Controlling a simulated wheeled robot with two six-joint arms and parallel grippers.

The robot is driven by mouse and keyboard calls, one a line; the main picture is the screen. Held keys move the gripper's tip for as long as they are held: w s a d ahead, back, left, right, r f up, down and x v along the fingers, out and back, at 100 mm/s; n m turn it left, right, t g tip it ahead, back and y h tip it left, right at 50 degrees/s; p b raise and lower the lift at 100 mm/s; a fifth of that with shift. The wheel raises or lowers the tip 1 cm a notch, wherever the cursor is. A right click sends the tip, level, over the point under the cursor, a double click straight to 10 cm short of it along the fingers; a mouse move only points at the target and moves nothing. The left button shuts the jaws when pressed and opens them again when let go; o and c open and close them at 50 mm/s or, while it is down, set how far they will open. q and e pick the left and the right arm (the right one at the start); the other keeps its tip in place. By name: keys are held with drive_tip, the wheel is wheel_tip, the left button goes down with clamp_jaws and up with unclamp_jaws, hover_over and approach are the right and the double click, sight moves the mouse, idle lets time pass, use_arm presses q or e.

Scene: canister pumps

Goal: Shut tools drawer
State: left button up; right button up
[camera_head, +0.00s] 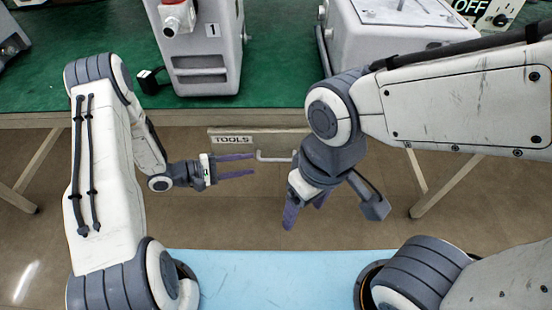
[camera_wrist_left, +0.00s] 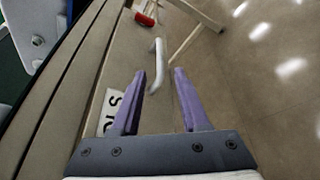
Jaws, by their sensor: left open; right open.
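The tools drawer (camera_head: 259,138) has a wooden front with a TOOLS label (camera_head: 232,139), under the front edge of the green-topped table. I cannot tell how far out it stands. Its pale bar handle (camera_head: 272,157) also shows in the left wrist view (camera_wrist_left: 156,64), ahead of the fingers. My left gripper (camera_head: 254,165) is open and empty, its fingers pointing right, just in front of the drawer and left of the handle. My right gripper (camera_head: 303,216) is open and empty, pointing down to the right of the handle; its arm hides the drawer's right end.
The green table (camera_head: 95,85) carries a canister unit marked 1 (camera_head: 205,60) and a larger pale housing (camera_head: 400,45). A control box with an OFF label (camera_head: 483,12) is at the back right. Table legs slant down at both sides. A light blue surface (camera_head: 270,275) lies nearest me.

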sight(271, 161)
use_arm(q)
drive_tip(key=b+x, duration=0.1)
drive_tip(key=x, duration=0.8)
drive_tip(key=shift+w+d, duration=0.15)
drive_tip(key=shift+d, duration=0.2)
clamp_jaws()
idle(0.9)
